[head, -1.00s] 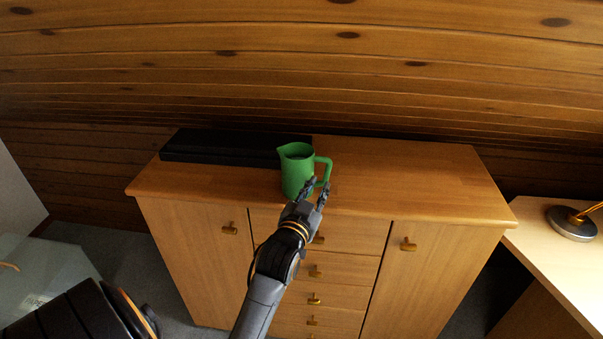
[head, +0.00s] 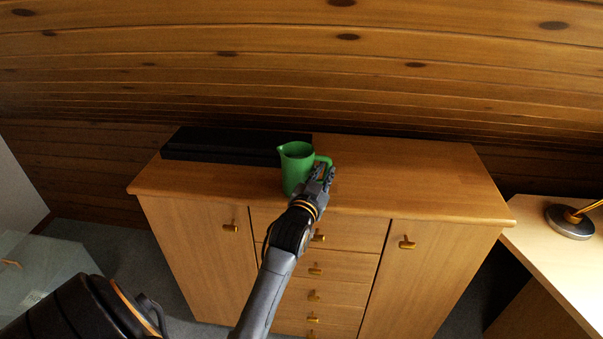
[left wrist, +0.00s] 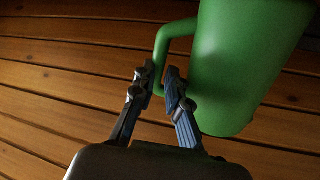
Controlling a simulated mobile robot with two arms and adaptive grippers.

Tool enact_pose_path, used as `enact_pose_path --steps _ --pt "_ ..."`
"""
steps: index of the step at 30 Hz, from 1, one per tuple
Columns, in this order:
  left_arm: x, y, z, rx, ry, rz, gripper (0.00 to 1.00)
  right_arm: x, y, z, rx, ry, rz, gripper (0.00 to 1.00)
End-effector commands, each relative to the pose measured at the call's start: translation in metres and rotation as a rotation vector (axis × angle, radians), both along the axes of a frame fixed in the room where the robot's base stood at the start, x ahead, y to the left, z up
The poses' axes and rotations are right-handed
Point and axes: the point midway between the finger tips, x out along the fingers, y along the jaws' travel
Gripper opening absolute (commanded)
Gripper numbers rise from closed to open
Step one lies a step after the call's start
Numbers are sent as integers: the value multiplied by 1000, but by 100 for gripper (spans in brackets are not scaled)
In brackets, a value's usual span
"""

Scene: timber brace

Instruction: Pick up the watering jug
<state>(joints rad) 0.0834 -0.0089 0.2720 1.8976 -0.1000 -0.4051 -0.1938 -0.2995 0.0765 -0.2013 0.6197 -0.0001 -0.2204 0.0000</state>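My left gripper (head: 325,171) is at the jug's handle, coming from the front. In the left wrist view the jug (left wrist: 245,60) fills the upper right, and the handle passes between the two fingers of my left gripper (left wrist: 158,76). The fingers are close together on either side of the handle and look shut on it. The fingers hide part of the handle. My right gripper is not in view.
A flat black box (head: 215,145) lies on the cabinet (head: 420,180) behind and left of the jug. The cabinet top right of the jug is clear. A desk (head: 560,270) with a lamp base (head: 570,222) is at the right. A plank wall (head: 400,95) rises behind.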

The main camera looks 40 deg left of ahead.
Motion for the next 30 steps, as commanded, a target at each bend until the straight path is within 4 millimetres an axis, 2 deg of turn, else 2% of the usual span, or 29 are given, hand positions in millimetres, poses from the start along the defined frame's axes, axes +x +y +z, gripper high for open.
enact_pose_path --steps 11,16,20,28,30 --pt "0 0 4 3 -5 0 0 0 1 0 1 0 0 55" --pt "0 0 17 3 -8 0 0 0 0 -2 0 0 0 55" --pt "0 0 37 4 -11 0 0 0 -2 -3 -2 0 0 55" --pt "-51 11 97 9 -9 1 0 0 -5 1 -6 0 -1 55" --pt "-70 15 101 9 -5 1 0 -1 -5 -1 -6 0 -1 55"
